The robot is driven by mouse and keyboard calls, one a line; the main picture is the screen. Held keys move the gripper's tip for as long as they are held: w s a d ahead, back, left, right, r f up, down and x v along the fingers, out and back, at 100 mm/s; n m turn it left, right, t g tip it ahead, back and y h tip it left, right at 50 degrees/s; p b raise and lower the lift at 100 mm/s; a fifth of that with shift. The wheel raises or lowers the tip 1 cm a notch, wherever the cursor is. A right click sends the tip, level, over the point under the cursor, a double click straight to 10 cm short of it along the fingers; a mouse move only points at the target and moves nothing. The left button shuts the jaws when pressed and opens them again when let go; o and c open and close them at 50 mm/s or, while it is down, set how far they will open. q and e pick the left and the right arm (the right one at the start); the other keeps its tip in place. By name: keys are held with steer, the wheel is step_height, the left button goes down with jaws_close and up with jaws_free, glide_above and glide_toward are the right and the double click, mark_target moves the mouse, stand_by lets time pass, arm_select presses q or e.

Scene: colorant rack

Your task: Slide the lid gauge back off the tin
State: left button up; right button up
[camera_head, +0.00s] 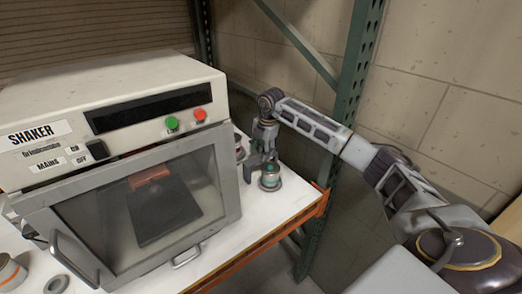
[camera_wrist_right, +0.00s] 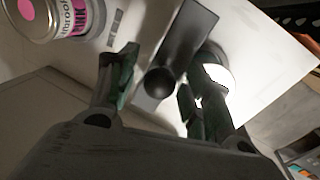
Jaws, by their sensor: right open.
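The lid gauge (camera_wrist_right: 186,40) shows in the right wrist view as a dark block with a round black knob (camera_wrist_right: 158,83). A pale round tin (camera_wrist_right: 219,66) is beside it, partly hidden by a finger; whether they touch is unclear. In the head view a small tin with a teal band (camera_head: 270,178) stands near the table's right end, beside a grey upright piece that I cannot identify clearly. My right gripper (camera_head: 262,141) is above and behind this tin. In the wrist view its open fingers (camera_wrist_right: 160,78) are either side of the knob. My left gripper is not in view.
A large shaker (camera_head: 110,95) with a glazed door fills the table's left and middle. A pink-labelled tin (camera_wrist_right: 70,20) is left of the gauge in the wrist view. A green rack post (camera_head: 340,105) stands behind the orange table edge (camera_head: 318,206). A grey ring (camera_head: 57,284) lies front left.

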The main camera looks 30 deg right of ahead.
steer(key=shift+f, duration=0.2)
steer(key=shift+c, duration=0.3)
jaws_close()
steer(key=shift+w, duration=0.1)
